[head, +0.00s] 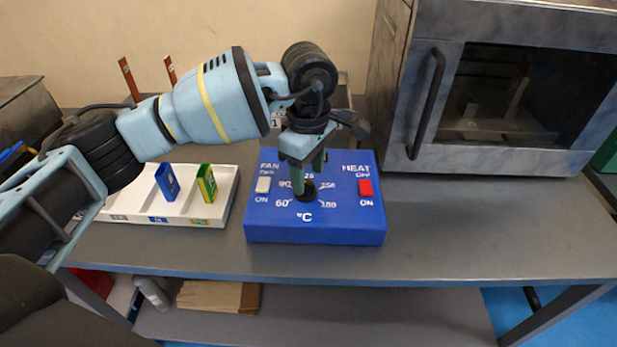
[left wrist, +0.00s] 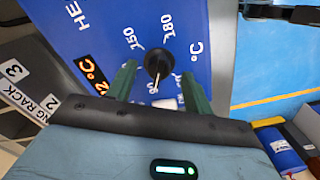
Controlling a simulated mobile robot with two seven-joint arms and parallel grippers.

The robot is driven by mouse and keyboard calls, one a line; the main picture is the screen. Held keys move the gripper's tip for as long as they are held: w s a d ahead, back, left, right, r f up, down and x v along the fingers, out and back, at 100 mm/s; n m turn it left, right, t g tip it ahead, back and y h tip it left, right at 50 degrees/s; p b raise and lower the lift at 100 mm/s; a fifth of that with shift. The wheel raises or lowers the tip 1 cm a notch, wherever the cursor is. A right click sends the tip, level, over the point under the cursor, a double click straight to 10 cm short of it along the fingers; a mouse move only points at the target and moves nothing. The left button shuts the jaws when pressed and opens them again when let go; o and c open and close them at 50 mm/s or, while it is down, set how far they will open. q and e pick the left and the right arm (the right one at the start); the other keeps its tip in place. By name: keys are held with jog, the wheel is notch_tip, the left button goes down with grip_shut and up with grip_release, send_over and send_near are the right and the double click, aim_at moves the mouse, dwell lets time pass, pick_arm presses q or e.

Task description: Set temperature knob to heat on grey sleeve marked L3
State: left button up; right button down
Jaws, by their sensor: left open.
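The blue control box (head: 320,232) stands on the bench. Its black temperature knob (head: 306,191) sits among numbers running from 60 to 180. In the left wrist view the knob (left wrist: 158,63) has a white pointer line aimed down the picture, away from the 150 and 180 marks. My left gripper (head: 308,176) points down over the dial, fingers open. In the wrist view its green fingers stand either side of the knob's near part; I cannot tell whether they touch it. A red HEAT switch (head: 365,188) and a pale FAN switch (head: 263,185) flank the dial. I cannot make out a grey L3 sleeve.
A white tray (head: 225,212) left of the box holds a blue sleeve (head: 167,181) and a green and yellow sleeve (head: 206,183). A grey oven (head: 400,130) with a dark window stands behind right. The bench (head: 480,235) is clear right of the box.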

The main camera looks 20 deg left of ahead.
aim_at(308, 184)
pick_arm(q)
jog(key=shift+r, duration=2.75)
jog(key=shift+f, duration=0.1)
